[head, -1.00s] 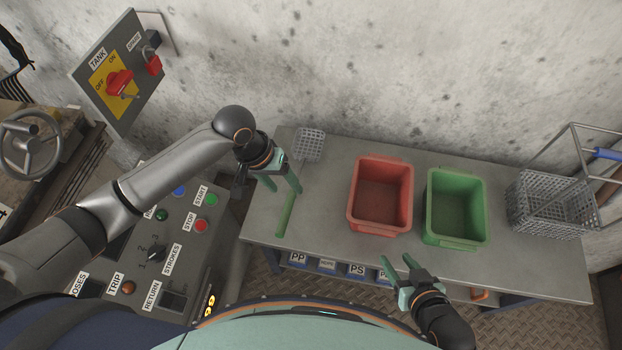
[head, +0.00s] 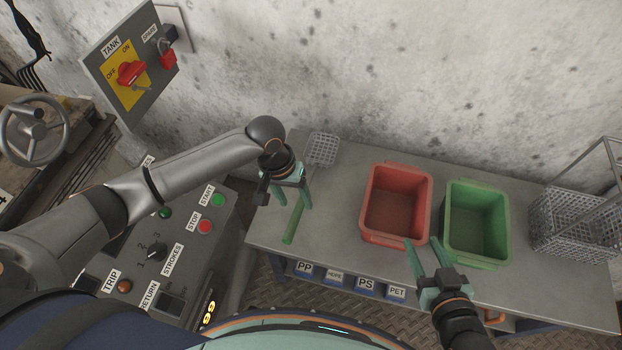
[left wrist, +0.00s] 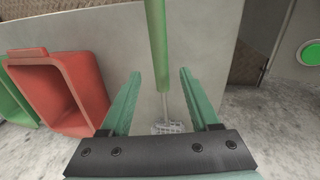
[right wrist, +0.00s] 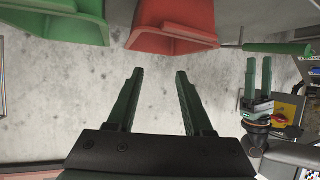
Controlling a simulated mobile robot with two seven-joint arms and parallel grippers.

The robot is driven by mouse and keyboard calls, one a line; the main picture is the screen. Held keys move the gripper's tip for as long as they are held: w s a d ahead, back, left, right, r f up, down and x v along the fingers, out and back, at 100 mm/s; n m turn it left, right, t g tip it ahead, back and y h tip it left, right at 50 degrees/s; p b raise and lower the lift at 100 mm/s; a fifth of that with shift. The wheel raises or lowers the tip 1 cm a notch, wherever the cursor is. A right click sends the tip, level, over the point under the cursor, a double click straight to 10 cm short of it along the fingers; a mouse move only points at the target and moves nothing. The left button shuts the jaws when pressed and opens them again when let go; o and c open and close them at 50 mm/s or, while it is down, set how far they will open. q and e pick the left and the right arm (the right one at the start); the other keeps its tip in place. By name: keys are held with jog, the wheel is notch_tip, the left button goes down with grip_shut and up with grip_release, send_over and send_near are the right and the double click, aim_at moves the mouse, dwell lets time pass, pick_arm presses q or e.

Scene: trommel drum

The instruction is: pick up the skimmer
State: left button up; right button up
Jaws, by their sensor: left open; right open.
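The skimmer has a green handle (head: 294,222) and a grey mesh head (head: 322,150). It lies on the left end of the grey table, its head toward the wall and its handle toward the front edge. My left gripper (head: 291,204) is open over the handle. In the left wrist view, the handle (left wrist: 158,45) runs between the two open fingers, and the mesh head (left wrist: 167,128) shows beyond. I cannot tell how high the fingers are above the table. My right gripper (head: 423,243) is open and empty, in front of the red bin.
A red bin (head: 396,238) and a green bin (head: 476,260) stand on the table (head: 340,215) right of the skimmer. A wire basket (head: 575,225) is at the right end. A control panel (head: 185,245) with buttons stands left of the table.

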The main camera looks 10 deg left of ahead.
aim_at(298, 207)
pick_arm(q)
notch_tip(298, 207, down, 2)
jog(key=shift+d+f+b, duration=0.15)
jog(key=shift+f+b, duration=0.05)
jog(key=shift+b, duration=0.45)
jog(key=f, duration=0.1)
jog(key=f+b, duration=0.1)
jog(key=shift+d+f, duration=0.25)
jog(key=shift+f, duration=0.05)
pick_arm(e)
jog(key=w+r+n+t+y, duration=0.2)
jog(key=r+t, duration=0.4)
jog(key=r, duration=0.7)
jog(key=shift+w+a+r, duration=0.2)
jog(key=shift+w+r, duration=0.15)
jog(key=shift+w, duration=0.3)
pick_arm(q)
jog(key=shift+c, duration=0.4)
grip_shut()
jog(key=shift+w, duration=0.1)
